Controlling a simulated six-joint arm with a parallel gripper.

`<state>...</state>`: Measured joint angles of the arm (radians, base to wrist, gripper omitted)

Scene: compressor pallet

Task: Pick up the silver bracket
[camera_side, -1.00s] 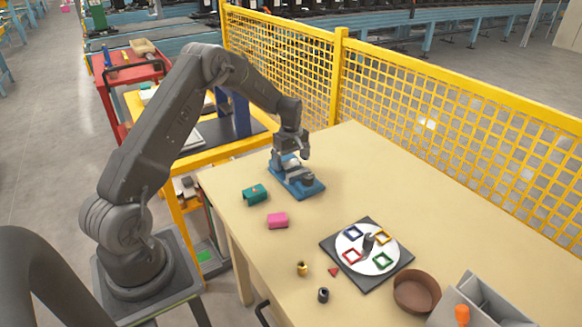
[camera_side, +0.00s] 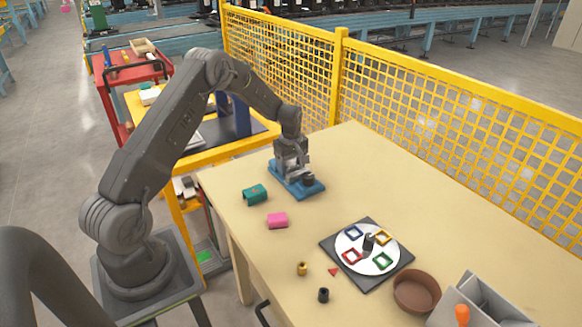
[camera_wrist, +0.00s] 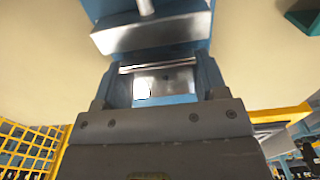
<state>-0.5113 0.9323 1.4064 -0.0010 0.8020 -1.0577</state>
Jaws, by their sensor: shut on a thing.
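The silver bracket (camera_wrist: 165,84) shows in the wrist view as a shiny metal piece between my two fingers. My gripper (camera_wrist: 160,75) is shut on it. In the side view my gripper (camera_side: 291,164) points down over the back part of the blue pallet (camera_side: 313,191), and it mostly hides the bracket there. The pallet lies on the table; its blue surface also shows in the wrist view (camera_wrist: 88,8). I cannot tell whether the bracket is clear of the pallet.
A dark cylinder (camera_side: 308,180) stands on the pallet's front part. A teal box (camera_side: 255,195) and a pink block (camera_side: 277,221) lie to the left. A dark board (camera_side: 335,249) with a white disc, a brown bowl (camera_side: 416,292) and a grey bin (camera_side: 490,296) are in front. Yellow fencing (camera_side: 450,105) stands behind.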

